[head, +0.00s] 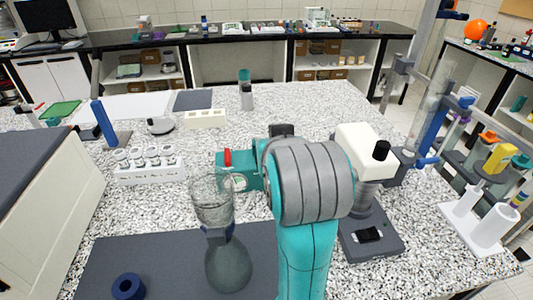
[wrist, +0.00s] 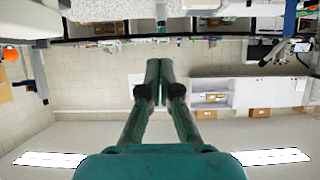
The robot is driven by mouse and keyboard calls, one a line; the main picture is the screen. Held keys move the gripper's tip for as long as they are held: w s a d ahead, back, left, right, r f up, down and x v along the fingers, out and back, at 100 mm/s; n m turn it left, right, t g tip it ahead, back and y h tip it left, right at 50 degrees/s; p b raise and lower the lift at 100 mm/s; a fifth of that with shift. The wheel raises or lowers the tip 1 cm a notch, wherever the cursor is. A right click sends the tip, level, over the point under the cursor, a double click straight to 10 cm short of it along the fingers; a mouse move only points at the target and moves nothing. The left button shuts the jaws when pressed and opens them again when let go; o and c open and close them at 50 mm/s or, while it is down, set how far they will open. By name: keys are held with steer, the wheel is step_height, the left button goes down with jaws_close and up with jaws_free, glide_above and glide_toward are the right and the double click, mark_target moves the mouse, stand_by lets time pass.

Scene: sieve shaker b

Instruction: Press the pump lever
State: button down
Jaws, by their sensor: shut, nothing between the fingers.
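In the head view, a teal block with a red lever (head: 228,158) stands behind the glass funnel (head: 212,198); it looks like the pump and its lever. My grey and teal arm covers the block's right side. My gripper (wrist: 160,66) shows in the wrist view with its two teal fingers together and nothing between them. In the head view its fingers are hidden behind my arm, so I cannot tell their distance from the lever. The lever is not clearly visible in the wrist view.
A glass flask (head: 229,266) under the funnel stands on a dark mat, close left of my arm. A white and grey device (head: 362,148) stands close right. A vial rack (head: 150,172) is at left. The counter (head: 300,98) farther back is mostly clear.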

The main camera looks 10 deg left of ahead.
steer(key=shift+w, duration=0.1)
steer(key=x, duration=0.9)
steer(key=shift+w+a+f, duration=0.1)
steer(key=shift+f, duration=0.1)
step_height(320, 180, down, 3)
steer(key=shift+s+f, duration=0.3)
steer(key=shift+f, duration=0.2)
